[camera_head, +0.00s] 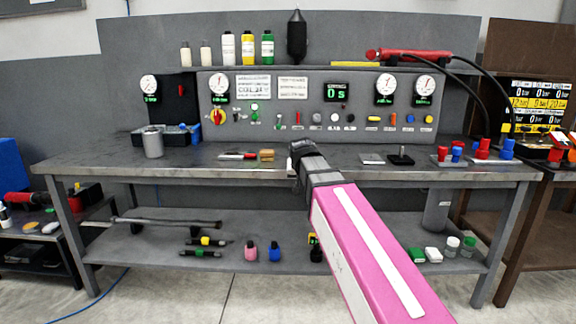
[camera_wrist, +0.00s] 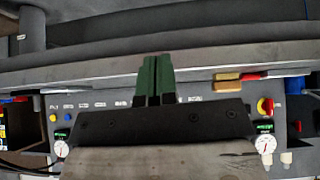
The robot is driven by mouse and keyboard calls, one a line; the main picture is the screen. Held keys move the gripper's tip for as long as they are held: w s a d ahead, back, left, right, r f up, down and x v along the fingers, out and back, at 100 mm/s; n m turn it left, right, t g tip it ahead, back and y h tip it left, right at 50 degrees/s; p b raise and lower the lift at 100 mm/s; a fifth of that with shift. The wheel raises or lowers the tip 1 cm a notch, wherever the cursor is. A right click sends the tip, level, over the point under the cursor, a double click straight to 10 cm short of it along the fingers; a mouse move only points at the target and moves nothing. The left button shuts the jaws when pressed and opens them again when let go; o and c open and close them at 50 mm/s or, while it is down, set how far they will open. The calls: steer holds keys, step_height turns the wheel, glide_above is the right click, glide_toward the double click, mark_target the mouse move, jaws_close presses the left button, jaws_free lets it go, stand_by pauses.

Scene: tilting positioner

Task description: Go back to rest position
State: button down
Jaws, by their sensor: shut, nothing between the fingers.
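My gripper (camera_wrist: 155,77) shows in the wrist view as two green fingers pressed together with nothing between them. In the head view my pink arm reaches forward from the lower right, and its dark end (camera_head: 304,152) is at the front part of the workbench (camera_head: 100,163), in front of the control panel (camera_head: 316,103). The fingers cannot be made out there. In the wrist view the bench edge (camera_wrist: 215,57) runs across behind the fingertips, and the picture is upside down. Whether the gripper touches the bench cannot be told.
A metal cylinder (camera_head: 153,142) stands on the bench at left; a wooden block (camera_head: 267,155) lies left of my gripper. A dark plate with a post (camera_head: 401,157) and red and blue fittings (camera_head: 482,149) stand to the right. A lower shelf (camera_head: 330,228) holds several small items.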

steer(key=s+d+f+g, duration=0.2)
steer(key=s+d+f, duration=0.2)
steer(key=f, duration=0.7)
steer(key=s+d+f+g, duration=0.2)
steer(key=s+d+f, duration=0.3)
steer(key=s+f, duration=0.3)
steer(key=s+d+f+g, duration=0.3)
steer(key=s+d+f, duration=0.2)
steer(key=f, duration=0.9)
steer(key=shift+s+d, duration=0.2)
steer(key=shift+s, duration=0.65)
